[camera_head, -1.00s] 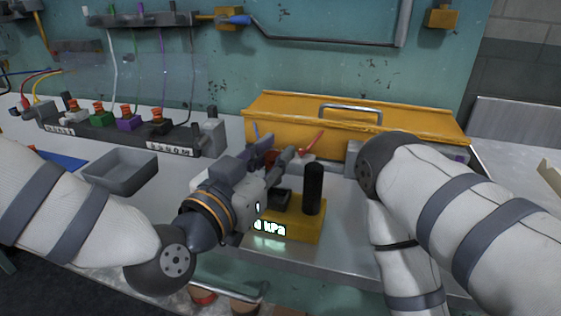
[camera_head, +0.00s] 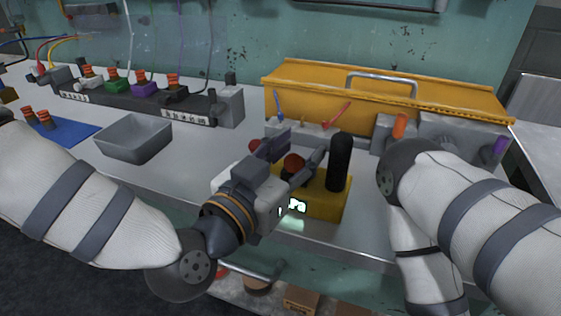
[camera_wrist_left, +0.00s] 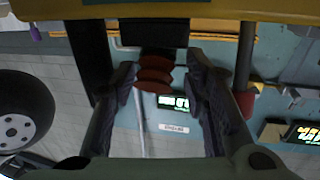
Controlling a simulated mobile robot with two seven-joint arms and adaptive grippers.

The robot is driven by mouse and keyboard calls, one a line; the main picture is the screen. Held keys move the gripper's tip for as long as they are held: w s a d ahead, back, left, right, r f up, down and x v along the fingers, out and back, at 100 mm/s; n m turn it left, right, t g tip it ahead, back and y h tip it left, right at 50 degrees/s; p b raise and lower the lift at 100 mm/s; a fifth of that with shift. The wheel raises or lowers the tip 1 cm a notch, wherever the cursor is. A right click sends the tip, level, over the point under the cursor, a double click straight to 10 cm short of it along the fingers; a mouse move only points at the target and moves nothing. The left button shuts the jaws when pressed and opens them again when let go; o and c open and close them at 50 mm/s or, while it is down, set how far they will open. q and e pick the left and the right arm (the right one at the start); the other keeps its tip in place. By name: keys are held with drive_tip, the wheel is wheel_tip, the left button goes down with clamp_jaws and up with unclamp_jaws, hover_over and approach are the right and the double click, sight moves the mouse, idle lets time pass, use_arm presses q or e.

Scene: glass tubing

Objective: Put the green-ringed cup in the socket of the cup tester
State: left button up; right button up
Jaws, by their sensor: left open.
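The yellow cup tester (camera_head: 325,207) stands at the front of the bench, with a black post and a lit display. My left gripper (camera_head: 293,157) is over its left part, fingers apart. A red ribbed cup (camera_head: 293,163) sits between the fingers. In the left wrist view the open fingers (camera_wrist_left: 162,78) flank the red cup (camera_wrist_left: 153,76), which meets a black block (camera_wrist_left: 153,34), apparently the tester's socket. No green ring shows on this cup; its lower part is hidden. My right gripper is out of view; only my right arm shows.
A rack (camera_head: 140,103) with several orange-topped cups on coloured bases stands at the back left. A grey tray (camera_head: 135,140) and a blue mat (camera_head: 70,131) with two cups lie left. A yellow toolbox (camera_head: 390,97) stands behind the tester. My right arm is close on the right.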

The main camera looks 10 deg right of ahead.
use_arm(q)
drive_tip(key=v, duration=1.1)
drive_tip(key=s+a+f+n+g+y+p, duration=0.1)
drive_tip(key=s+a+f+n+g+y, duration=0.2)
drive_tip(key=f, duration=0.8)
drive_tip(key=s+a+f+n+g+y, duration=0.1)
drive_tip(key=s+a+f+g+y, duration=0.3)
drive_tip(key=f, duration=0.7)
drive_tip(key=s+a+f+n+g+y, duration=0.3)
drive_tip(key=s+a+f, duration=0.3)
drive_tip(key=s+a, duration=0.3)
drive_tip(key=s+a+f+n+g+y, duration=0.3)
drive_tip(key=s+a+f+g, duration=0.2)
drive_tip(key=s+a, duration=0.5)
drive_tip(key=s, duration=0.3)
drive_tip(key=shift+a+f, duration=0.2)
drive_tip(key=shift+f, duration=0.2)
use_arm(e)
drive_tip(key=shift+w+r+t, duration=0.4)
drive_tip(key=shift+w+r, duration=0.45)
use_arm(q)
drive_tip(key=shift+o, duration=0.6)
